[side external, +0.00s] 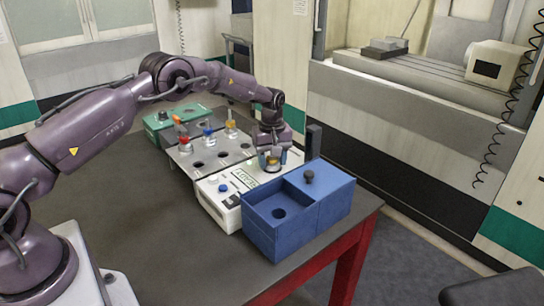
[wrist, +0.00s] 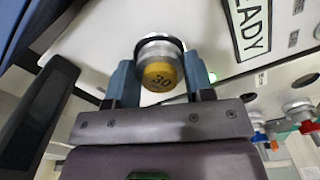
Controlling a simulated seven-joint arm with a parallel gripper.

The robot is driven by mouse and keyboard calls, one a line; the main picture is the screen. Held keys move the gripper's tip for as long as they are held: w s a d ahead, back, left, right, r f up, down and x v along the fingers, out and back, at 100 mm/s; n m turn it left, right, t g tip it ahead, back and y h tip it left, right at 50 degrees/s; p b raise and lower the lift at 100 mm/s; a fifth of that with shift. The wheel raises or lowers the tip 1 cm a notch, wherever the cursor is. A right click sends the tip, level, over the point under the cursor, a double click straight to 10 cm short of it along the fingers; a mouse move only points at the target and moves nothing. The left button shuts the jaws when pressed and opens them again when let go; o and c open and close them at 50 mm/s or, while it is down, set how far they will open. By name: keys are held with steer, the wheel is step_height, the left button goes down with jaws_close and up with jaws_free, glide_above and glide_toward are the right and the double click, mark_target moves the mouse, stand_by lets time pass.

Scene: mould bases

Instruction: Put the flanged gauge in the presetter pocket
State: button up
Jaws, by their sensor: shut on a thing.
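My gripper (wrist: 161,85) is shut on the flanged gauge (wrist: 159,72), a short cylinder with a yellow end marked 30 and a silvery collar. In the side external view my gripper (side external: 271,157) holds the gauge low over the far right part of the white presetter (side external: 221,203). In the wrist view the white presetter face (wrist: 215,25) carries large black lettering ending in "ADY". A dark rim, apparently the presetter pocket (wrist: 142,41), shows around the gauge's far end. The gauge hides most of it, and I cannot tell how deep the gauge sits.
A blue box (side external: 262,234) with a round hole and a black knob stands in front of the presetter. A grey rack (side external: 235,149) with holes and several coloured-top gauges stands behind. A dark post (side external: 313,142) rises close right of my gripper. The table's left part (side external: 130,220) is clear.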

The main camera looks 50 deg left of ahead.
steer(key=o, duration=1.3)
steer(key=shift+c, duration=0.2)
steer(key=shift+r, duration=0.1)
step_height(320, 180, up, 13)
